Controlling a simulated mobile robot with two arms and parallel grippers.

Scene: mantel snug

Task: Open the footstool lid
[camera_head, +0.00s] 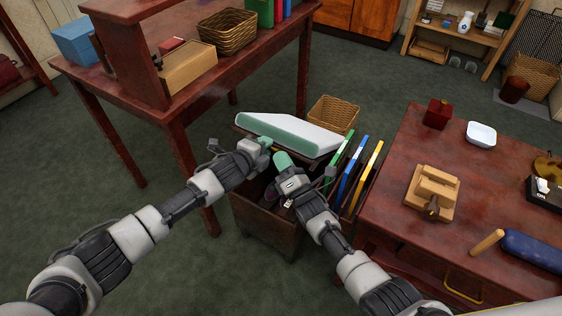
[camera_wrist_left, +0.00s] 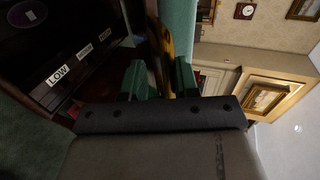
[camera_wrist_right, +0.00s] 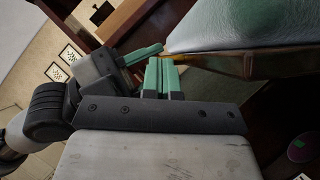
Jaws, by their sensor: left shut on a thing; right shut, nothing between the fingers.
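The footstool (camera_head: 265,225) is a dark wooden box standing between two tables. Its lid (camera_head: 290,132), with a pale teal padded top, is raised and tilted above the box, leaving part of the dark inside visible. My left gripper (camera_head: 265,143) is at the lid's near left edge, shut on a yellowish strip or tab (camera_wrist_left: 164,40) beside the padding. The padding also shows in the right wrist view (camera_wrist_right: 250,25). My right gripper (camera_head: 282,160) is shut and empty, just below the lid's near edge and close to the left gripper. Labels (camera_wrist_left: 60,74), one reading LOW, show inside the box.
Green, blue and yellow upright items (camera_head: 352,186) stand right of the footstool. A wicker basket (camera_head: 334,115) is behind it. A dark red table (camera_head: 395,205) stands at the right, and a taller desk (camera_head: 120,90) at the left. Open carpet lies in front.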

